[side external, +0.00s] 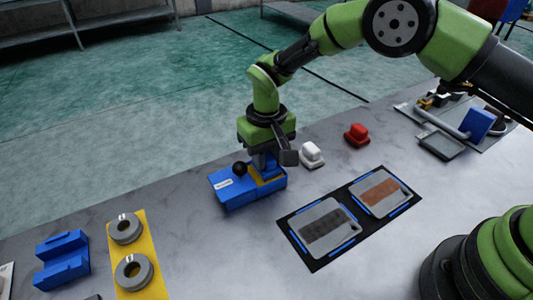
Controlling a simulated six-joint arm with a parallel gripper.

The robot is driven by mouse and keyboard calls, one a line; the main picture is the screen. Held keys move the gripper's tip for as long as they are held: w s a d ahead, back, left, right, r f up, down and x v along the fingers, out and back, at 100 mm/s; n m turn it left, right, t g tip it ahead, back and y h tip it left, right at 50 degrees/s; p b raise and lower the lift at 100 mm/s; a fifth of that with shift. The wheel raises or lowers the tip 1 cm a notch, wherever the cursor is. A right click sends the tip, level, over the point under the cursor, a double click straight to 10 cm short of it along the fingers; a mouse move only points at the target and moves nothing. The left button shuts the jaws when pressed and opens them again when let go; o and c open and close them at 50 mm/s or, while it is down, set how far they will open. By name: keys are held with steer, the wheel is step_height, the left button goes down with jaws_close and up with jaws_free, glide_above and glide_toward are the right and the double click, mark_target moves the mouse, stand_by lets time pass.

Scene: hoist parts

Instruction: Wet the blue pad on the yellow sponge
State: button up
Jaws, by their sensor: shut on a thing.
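My gripper (265,158) points down over the right part of a blue box (237,198). It is shut on a small blue piece, seemingly the blue pad (262,162), which is largely hidden by the gripper. The yellow sponge (272,184) shows in the right part of the box, directly below the pad. The pad looks very close to the sponge; I cannot tell whether they touch. A black ball knob (240,169) stands on the box just left of my gripper, and a white label is on the box's left part.
A black mat (302,257) holds two grey plates, one dark-patched, one rust-brown. A yellow board (150,232) with two grey rings and a blue block (62,262) are at left.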

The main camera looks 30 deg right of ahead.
steer(key=shift+r, duration=3.5)
